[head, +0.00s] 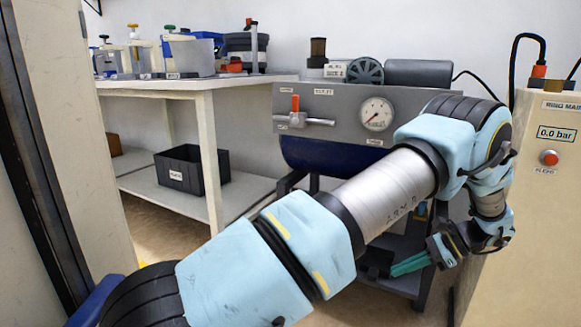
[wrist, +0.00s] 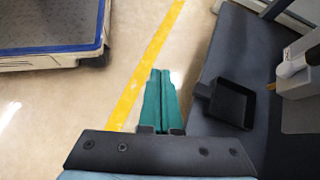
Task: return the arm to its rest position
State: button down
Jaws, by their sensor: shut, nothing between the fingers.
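My arm reaches across the head view from the lower left to the right, in pale blue and grey sections, and bends downward at the far right. My gripper (head: 398,268) hangs at the arm's end with its green fingers pointing left. In the wrist view the two green fingers of my gripper (wrist: 160,76) lie side by side, closed and empty. Below them is open floor with a yellow line.
A compressor bench with a gauge (head: 376,114) stands behind my arm. A beige cabinet (head: 550,200) is close on the right. A white table (head: 205,85) with a black bin (head: 190,172) is at left. A black tray (wrist: 232,103) lies right of the fingers.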

jog(key=w+a+r+n+g+h+p, duration=0.1)
jog(key=a+r+n+g+h, duration=0.2)
jog(key=a+r, duration=0.45)
jog(key=w+a+r+n+g+h+p, duration=0.1)
jog(key=w+a+r+n+h, duration=0.25)
jog(key=a, duration=0.65)
jog(key=s+a+r+n+t+h+p, duration=0.1)
jog(key=s+a+r+n+t+h, duration=0.1)
jog(key=s+a+r+n, duration=0.5)
jog(key=s+a+r+n+t+h+p, duration=0.15)
jog(key=s+a+n, duration=0.3)
jog(key=a, duration=0.55)
notch_tip(320, 180, up, 38)
jog(key=p, duration=3.8)
jog(key=shift+w+f, duration=0.25)
